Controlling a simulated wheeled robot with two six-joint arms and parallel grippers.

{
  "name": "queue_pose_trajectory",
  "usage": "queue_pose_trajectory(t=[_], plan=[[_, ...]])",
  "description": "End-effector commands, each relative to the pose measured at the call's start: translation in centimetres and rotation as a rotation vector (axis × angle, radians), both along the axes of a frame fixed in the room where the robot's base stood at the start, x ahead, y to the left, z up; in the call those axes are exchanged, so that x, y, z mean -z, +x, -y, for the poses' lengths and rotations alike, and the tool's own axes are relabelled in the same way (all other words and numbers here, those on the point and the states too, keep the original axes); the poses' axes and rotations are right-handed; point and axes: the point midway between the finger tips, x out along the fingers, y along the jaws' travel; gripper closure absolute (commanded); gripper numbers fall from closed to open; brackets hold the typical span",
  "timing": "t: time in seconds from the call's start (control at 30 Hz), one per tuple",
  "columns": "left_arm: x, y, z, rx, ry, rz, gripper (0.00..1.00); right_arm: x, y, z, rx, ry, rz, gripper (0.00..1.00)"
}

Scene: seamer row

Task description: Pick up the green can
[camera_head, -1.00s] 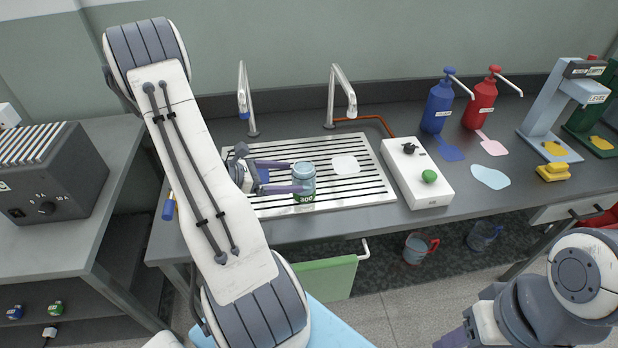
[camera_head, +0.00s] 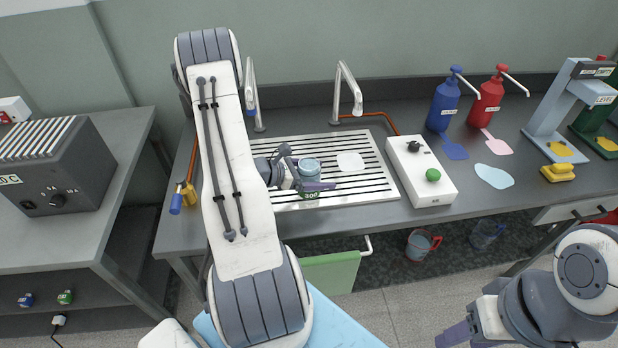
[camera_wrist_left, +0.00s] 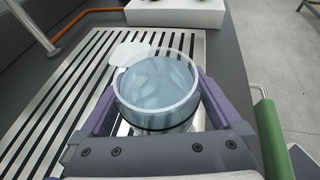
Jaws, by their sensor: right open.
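The green can (camera_head: 311,196) stands upright on the slotted metal drain plate, with a pale blue-grey upper part and a green label low on its side. My left gripper (camera_head: 306,172) is around it, one purple finger in front and the other mostly hidden behind. In the left wrist view the can (camera_wrist_left: 157,88) sits between the two fingers, with narrow gaps seen beside its lower body. The left gripper looks open. My right gripper (camera_head: 452,338) is open and empty at the lower right, partly cut off by the frame edge.
The drain plate (camera_head: 372,188) has two metal taps behind it. A white box with a green button (camera_head: 433,175) stands to its right. Farther right are a blue (camera_head: 443,106) and a red pump bottle (camera_head: 487,102). A green cloth-like panel (camera_head: 330,272) hangs below the front edge.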

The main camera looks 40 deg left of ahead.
Motion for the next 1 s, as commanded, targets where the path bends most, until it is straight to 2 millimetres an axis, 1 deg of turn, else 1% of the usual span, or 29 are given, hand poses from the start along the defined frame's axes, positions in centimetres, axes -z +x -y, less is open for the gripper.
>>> queue_pose_trajectory(t=[0.03,0.07,0.1,0.17,0.2,0.23,0.27,0.5,0.67,0.8,0.93,1.0], plan=[[0.0,0.0,0.0,0.000,0.000,0.000,0.19,0.0,0.0,0.0,0.000,0.000,0.000,0.50],[0.0,0.0,0.0,0.000,0.000,0.000,0.31,0.0,0.0,0.0,0.000,0.000,0.000,0.50],[0.0,0.0,0.0,0.000,0.000,0.000,0.46,0.0,0.0,0.0,0.000,0.000,0.000,0.50],[0.0,0.0,0.0,0.000,0.000,0.000,0.69,0.0,0.0,0.0,0.000,0.000,0.000,0.50],[0.0,0.0,0.0,0.000,0.000,0.000,0.84,0.0,0.0,0.0,0.000,0.000,0.000,0.50],[0.0,0.0,0.0,0.000,0.000,0.000,0.96,0.0,0.0,0.0,0.000,0.000,0.000,0.50],[-0.1,0.0,0.0,0.000,0.000,0.002,1.00,0.0,0.0,0.0,0.000,0.000,0.000,0.50],[-0.2,0.0,0.0,0.000,0.001,0.003,1.00,0.0,0.0,0.0,0.000,0.000,0.000,0.50],[-0.9,0.0,-0.1,0.001,0.004,0.004,1.00,0.1,0.0,0.0,0.000,0.000,0.000,0.50],[-2.2,0.0,-0.1,0.001,0.004,0.004,1.00,0.3,0.0,0.0,0.000,0.000,0.000,0.50],[-4.5,0.0,-0.1,0.000,0.007,0.006,1.00,0.5,0.0,0.0,0.000,0.000,0.000,0.50],[-5.2,-1.7,0.9,-0.004,0.001,0.002,1.00,0.8,0.0,0.0,0.000,0.000,0.000,0.50]])
